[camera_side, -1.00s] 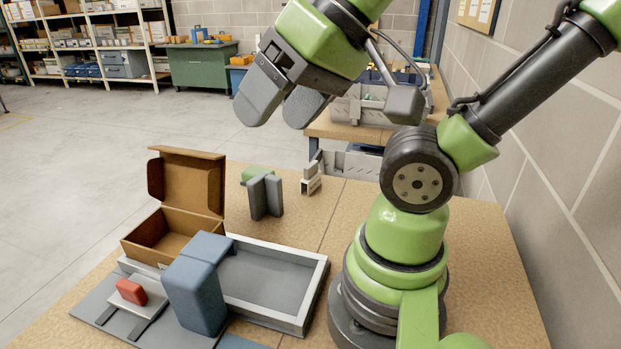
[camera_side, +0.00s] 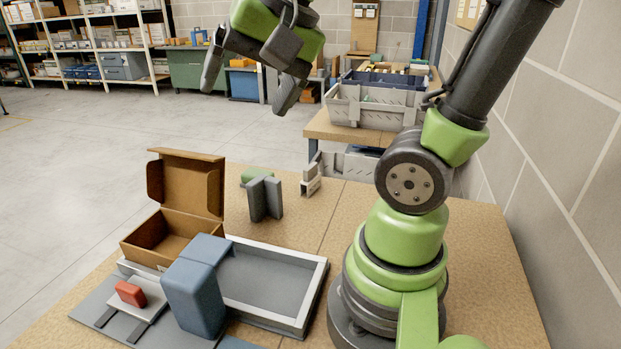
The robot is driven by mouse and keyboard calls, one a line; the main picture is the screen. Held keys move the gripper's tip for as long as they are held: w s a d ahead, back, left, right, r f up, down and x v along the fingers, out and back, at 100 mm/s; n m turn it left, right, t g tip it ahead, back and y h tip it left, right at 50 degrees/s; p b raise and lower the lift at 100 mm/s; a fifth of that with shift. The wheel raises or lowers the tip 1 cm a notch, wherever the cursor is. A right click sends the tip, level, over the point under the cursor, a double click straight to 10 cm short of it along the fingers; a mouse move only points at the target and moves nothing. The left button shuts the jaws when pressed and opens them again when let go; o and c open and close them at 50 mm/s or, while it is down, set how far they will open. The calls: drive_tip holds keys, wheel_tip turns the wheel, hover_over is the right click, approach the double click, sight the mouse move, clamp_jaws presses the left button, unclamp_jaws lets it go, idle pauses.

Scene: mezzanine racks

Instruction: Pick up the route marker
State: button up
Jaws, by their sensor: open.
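My gripper (camera_side: 247,97) is open and empty, high above the far side of the table, well clear of everything on it. No object is clearly labelled as the route marker. A small red block (camera_side: 131,293) lies on a light grey raised plate (camera_side: 140,302) at the front left. A green rounded piece (camera_side: 256,174) sits at the back, partly hidden behind upright grey plates (camera_side: 265,198). I cannot tell which of these, if either, is the route marker.
A tall blue-grey block (camera_side: 194,290) stands between the red block and a shallow grey tray (camera_side: 311,297). An open cardboard box (camera_side: 186,190) stands behind. A small pale bracket (camera_side: 311,181) is at the back. Bare table (camera_side: 325,225) lies right of the plates.

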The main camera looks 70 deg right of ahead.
drive_tip(key=w+d+f+m+g+h, duration=0.1)
drive_tip(key=w+d+f+m, duration=0.15)
drive_tip(key=d+m, duration=0.25)
drive_tip(key=w+d+f+m+g, duration=0.1)
drive_tip(key=w+d+m, duration=0.3)
drive_tip(key=d+m, duration=0.15)
drive_tip(key=m+g, duration=0.4)
drive_tip(key=m, duration=1.3)
hover_over(310, 166)
drive_tip(key=w, duration=0.1)
wheel_tip(310, 166, down, 16)
drive_tip(key=f, duration=0.4)
drive_tip(key=shift+s+f, duration=0.2)
drive_tip(key=shift+f, duration=0.1)
drive_tip(key=f, duration=0.3)
drive_tip(key=s+f, duration=0.1)
drive_tip(key=f, duration=0.1)
drive_tip(key=shift+w+f, duration=0.1)
drive_tip(key=shift+f, duration=0.4)
drive_tip(key=c, duration=0.6)
